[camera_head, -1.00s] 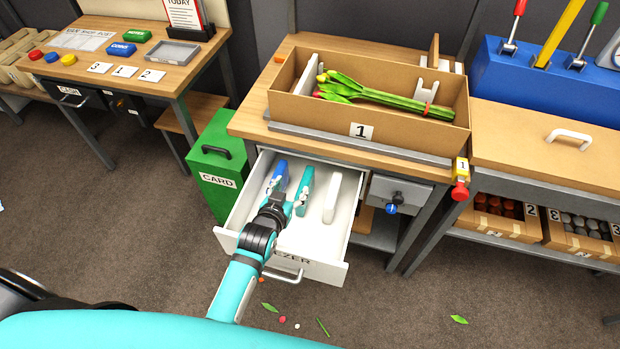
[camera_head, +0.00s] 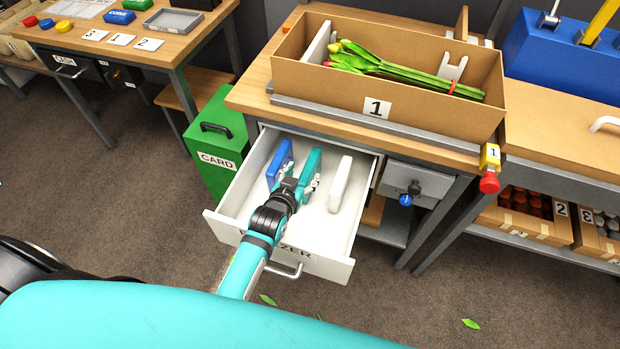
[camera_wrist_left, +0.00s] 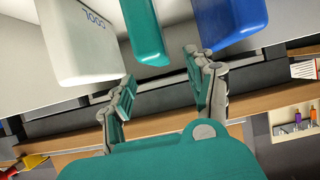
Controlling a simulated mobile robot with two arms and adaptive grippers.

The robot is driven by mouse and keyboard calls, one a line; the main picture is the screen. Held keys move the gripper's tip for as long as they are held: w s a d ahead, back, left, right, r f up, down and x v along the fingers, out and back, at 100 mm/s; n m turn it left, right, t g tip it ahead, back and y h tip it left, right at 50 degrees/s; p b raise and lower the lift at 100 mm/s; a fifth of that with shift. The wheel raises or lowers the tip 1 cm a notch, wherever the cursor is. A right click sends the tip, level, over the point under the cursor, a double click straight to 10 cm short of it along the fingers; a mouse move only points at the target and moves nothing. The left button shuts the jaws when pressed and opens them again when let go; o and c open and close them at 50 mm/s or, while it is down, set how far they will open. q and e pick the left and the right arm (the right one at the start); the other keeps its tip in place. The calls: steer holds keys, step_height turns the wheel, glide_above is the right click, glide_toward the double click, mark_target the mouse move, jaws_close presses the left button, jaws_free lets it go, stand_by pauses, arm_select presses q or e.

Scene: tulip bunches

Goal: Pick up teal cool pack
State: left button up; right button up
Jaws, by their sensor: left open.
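The teal cool pack (camera_head: 312,164) stands on edge in the open white drawer (camera_head: 330,228), between a blue pack (camera_head: 281,160) on its left and a white pack (camera_head: 341,184) on its right. My left gripper (camera_head: 297,190) is over the drawer at the near end of the teal pack and partly hides it. In the left wrist view my gripper (camera_wrist_left: 160,76) is open and empty. The teal pack (camera_wrist_left: 146,35) lies ahead, in line with the gap between the fingers. The blue pack (camera_wrist_left: 232,20) is close beyond the right finger. My right gripper is out of view.
The drawer is under a wooden bench with a cardboard box (camera_head: 300,80) of tulips on it. A green bin (camera_head: 215,140) stands left of the drawer. The drawer's front part is bare.

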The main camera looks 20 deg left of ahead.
mark_target(309, 166)
arm_select(q)
steer(key=x, duration=0.6)
steer(key=shift+w+d+f, duration=0.1)
steer(key=shift+w+f, duration=0.05)
steer(key=shift+w, duration=0.2)
jaws_close()
